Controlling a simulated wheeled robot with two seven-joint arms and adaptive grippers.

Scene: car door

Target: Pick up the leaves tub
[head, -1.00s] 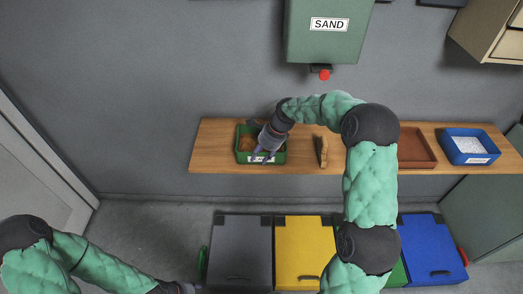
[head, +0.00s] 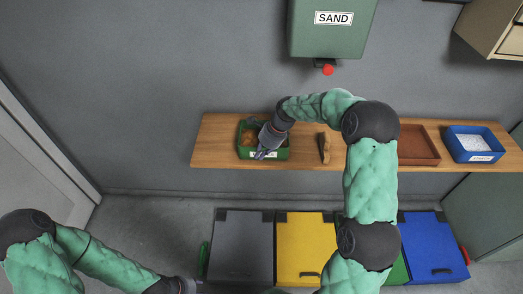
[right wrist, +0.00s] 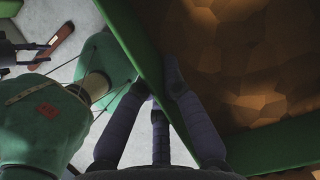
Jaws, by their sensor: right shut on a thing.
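The leaves tub is a green open box (head: 284,155) with brown leaves inside and a white label on its front. It stands at the left part of the wooden shelf. My right gripper (head: 265,152) comes down over the tub's front side and is shut on its wall. In the right wrist view, the gripper's fingers (right wrist: 165,95) lie on both sides of the green tub wall (right wrist: 133,45), with the leaves to the right. My left gripper (head: 188,287) is low at the bottom edge, away from the shelf; its fingers are not clear.
The wooden shelf (head: 215,145) also carries a wooden-handled brush (head: 324,148), a brown tray (head: 417,146) and a blue tub (head: 474,145) of white material. A SAND dispenser (head: 330,40) hangs above. Grey (head: 240,245), yellow (head: 305,240) and blue bins (head: 432,240) stand below.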

